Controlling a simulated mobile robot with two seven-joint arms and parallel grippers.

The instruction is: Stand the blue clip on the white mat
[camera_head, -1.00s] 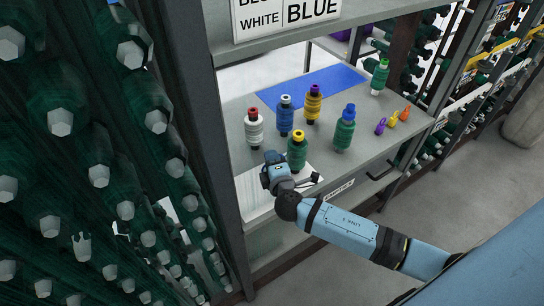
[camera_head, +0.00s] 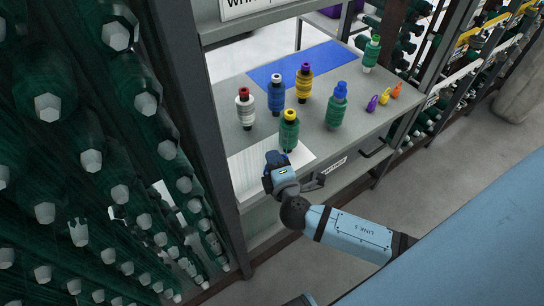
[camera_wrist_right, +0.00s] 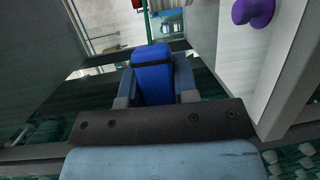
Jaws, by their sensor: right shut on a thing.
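A blue clip (camera_wrist_right: 153,78) is between the fingers of my right gripper in the right wrist view, its top end showing a dark band. In the head view my right gripper (camera_head: 277,163) is shut at the front edge of the shelf, over the right part of the white mat's near side. The clip is mostly hidden by the gripper there. The white mat (camera_head: 243,172) lies flat at the front left of the grey shelf. Part of it is hidden behind my gripper. My left gripper is not in view.
White (camera_head: 245,108), blue (camera_head: 276,94) and yellow (camera_head: 304,82) bobbins stand farther back, near a blue mat (camera_head: 330,58). Purple, yellow and orange clips (camera_head: 384,97) are at right. A dark post (camera_head: 205,110) borders the left.

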